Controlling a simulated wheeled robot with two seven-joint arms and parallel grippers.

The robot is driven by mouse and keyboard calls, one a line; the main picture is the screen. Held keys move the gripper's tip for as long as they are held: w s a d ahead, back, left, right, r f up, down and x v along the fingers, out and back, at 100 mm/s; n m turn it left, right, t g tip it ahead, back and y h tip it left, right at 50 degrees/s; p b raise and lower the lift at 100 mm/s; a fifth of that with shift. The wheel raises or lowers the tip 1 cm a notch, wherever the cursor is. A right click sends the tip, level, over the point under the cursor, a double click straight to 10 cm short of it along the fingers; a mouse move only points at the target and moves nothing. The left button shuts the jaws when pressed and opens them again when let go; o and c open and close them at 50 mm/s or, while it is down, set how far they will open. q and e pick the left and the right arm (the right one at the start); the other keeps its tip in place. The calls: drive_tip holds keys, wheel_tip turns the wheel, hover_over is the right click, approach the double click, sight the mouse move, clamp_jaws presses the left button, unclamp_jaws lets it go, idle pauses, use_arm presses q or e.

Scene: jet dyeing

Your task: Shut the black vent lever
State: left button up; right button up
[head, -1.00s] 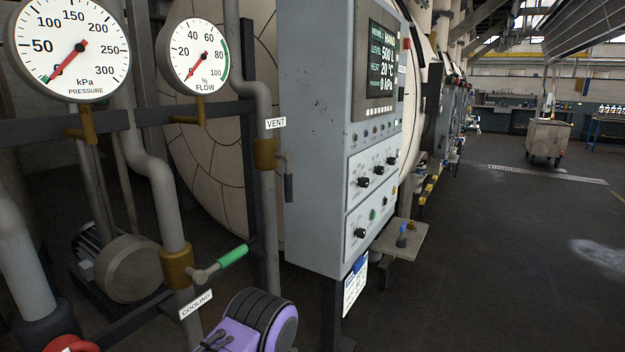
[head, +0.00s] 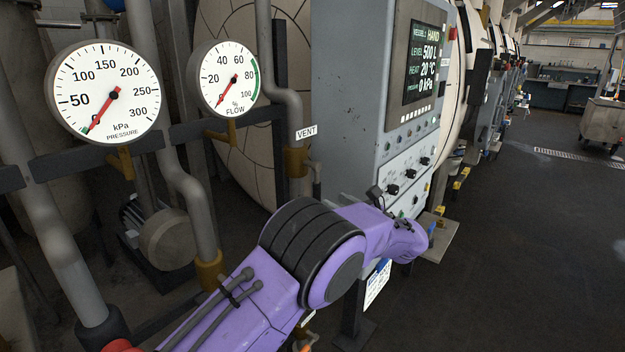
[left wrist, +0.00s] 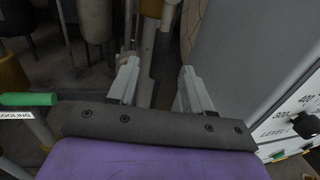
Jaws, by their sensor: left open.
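The vent valve has a brass body (head: 297,186) on a grey pipe, below the white VENT label (head: 306,132). Its black lever (head: 318,188) hangs down beside the body, its lower end hidden behind my purple left arm. My left gripper shows in the left wrist view (left wrist: 158,68), its two pale fingers apart with nothing clearly held. A brass valve body (left wrist: 151,8) and pipes lie beyond the fingertips; I cannot make out whether the lever is between them. My right gripper is not in view.
The grey control cabinet (head: 350,100) stands close on the right of the vent valve; its side (left wrist: 225,50) is near the right finger. The green cooling handle (left wrist: 28,99) is at the left. Pressure (head: 104,92) and flow (head: 225,78) gauges hang left. Open floor lies right.

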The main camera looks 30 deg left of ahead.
sight(319, 194)
use_arm(q)
drive_tip(key=p+x, duration=0.4)
drive_tip(key=x, duration=0.5)
drive_tip(key=shift+w+a, duration=0.1)
drive_tip(key=shift+a, duration=0.3)
drive_tip(key=shift+w+a+f, duration=0.1)
drive_tip(key=shift+a+f, duration=0.05)
drive_tip(key=shift+a, duration=0.2)
clamp_jaws()
